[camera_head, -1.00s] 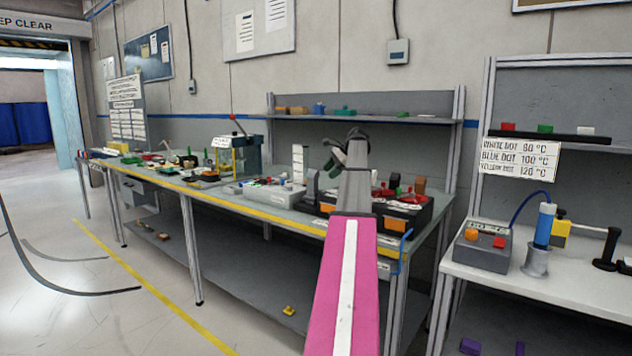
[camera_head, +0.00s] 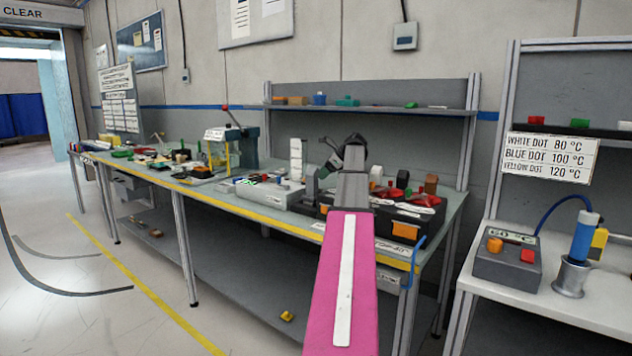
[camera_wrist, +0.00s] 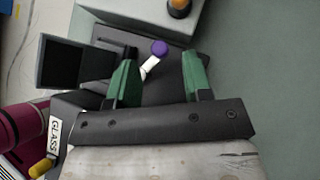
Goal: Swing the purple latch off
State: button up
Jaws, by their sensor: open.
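The purple latch shows in the wrist view as a round purple knob (camera_wrist: 159,47) on a short white lever (camera_wrist: 149,67), set on a dark fixture (camera_wrist: 165,80). My gripper (camera_wrist: 161,78) is open, its two green fingers spread apart. The lever and knob lie in line with the gap between the fingers, nearer the left one. I cannot tell the height between fingers and knob. In the head view my gripper (camera_head: 343,156) is over the right part of the workbench (camera_head: 275,222), and the latch cannot be made out there.
In the wrist view a dark square-faced block (camera_wrist: 72,63) stands left of the fingers. A pale box with an orange knob (camera_wrist: 179,5) is beyond the latch. A GLASS label (camera_wrist: 54,138) is at lower left. Grey surface at right is clear. Red-topped items (camera_head: 422,199) stand right of my arm.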

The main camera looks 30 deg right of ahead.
jog(key=shift+x, duration=2.35)
grip_shut()
